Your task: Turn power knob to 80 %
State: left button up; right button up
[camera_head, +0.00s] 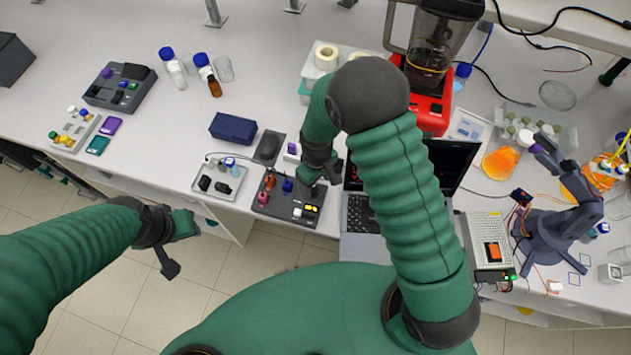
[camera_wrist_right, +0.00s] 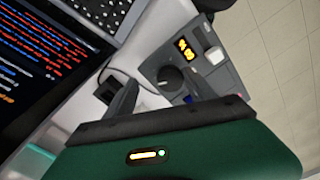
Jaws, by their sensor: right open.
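A dark grey control panel (camera_head: 283,212) stands at the front edge of the bench, with pink, orange and blue parts on top and a lit yellow display (camera_head: 311,208). My right gripper (camera_head: 322,178) is over its right side and hides part of it. In the right wrist view the right gripper (camera_wrist_right: 160,92) is open, its dark fingers apart. A round black knob (camera_wrist_right: 171,77) shows between and beyond the fingertips, beside the yellow display (camera_wrist_right: 185,50). Contact with the knob cannot be told, nor can the digits or the knob's label. My left gripper (camera_head: 168,245) hangs off the bench's front edge, holding nothing visible.
An open laptop (camera_head: 360,213) stands just right of the panel, and its screen fills the left of the wrist view (camera_wrist_right: 45,65). A small tray (camera_head: 219,182) with black parts lies left of the panel.

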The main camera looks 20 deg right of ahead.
jog(key=shift+d+f, duration=0.1)
jog(key=shift+f, duration=0.35)
jog(key=shift+a+f, duration=0.1)
jog(key=shift+a, duration=1.4)
jog(key=shift+c, duration=0.7)
jog(key=shift+a, duration=0.1)
jog(key=shift+c, duration=1.3)
jog(key=shift+d, duration=0.2)
jog(key=shift+c, duration=1.1)
jog(key=shift+d, duration=0.7)
jog(key=c, duration=0.5)
jog(key=shift+s+d, duration=0.1)
grip_shut()
jog(key=shift+a, duration=0.45)
pick_arm(q)
jog(key=shift+s+a, duration=0.1)
jog(key=shift+a, duration=0.85)
